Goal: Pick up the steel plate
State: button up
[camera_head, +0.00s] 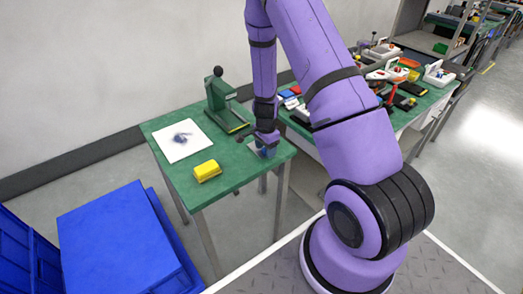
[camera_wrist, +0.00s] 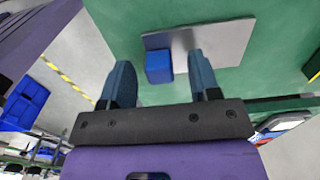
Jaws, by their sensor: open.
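The steel plate (camera_wrist: 225,40) is a flat grey sheet on the green table, seen in the wrist view beyond my fingers. A blue block (camera_wrist: 158,66) sits at the plate's near left edge and appears between the fingertips in the picture. My gripper (camera_wrist: 160,75) is open, its two dark blue fingers apart with nothing held. In the head view my gripper (camera_head: 266,141) is over the right end of the small green table, and a little grey and blue show under it. The arm hides part of that spot, and the height of the fingers above the plate is unclear.
The small green table (camera_head: 236,178) also holds a yellow block (camera_head: 207,171), a white sheet with a dark smudge (camera_head: 174,151) and a green press (camera_head: 222,97). A cluttered bench (camera_head: 432,97) stands behind at right. Blue crates (camera_head: 115,240) stand at lower left.

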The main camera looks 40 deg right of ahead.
jog(key=shift+f, duration=0.35)
jog(key=shift+c, duration=0.2)
jog(key=c, duration=1)
jog(key=shift+r, duration=0.1)
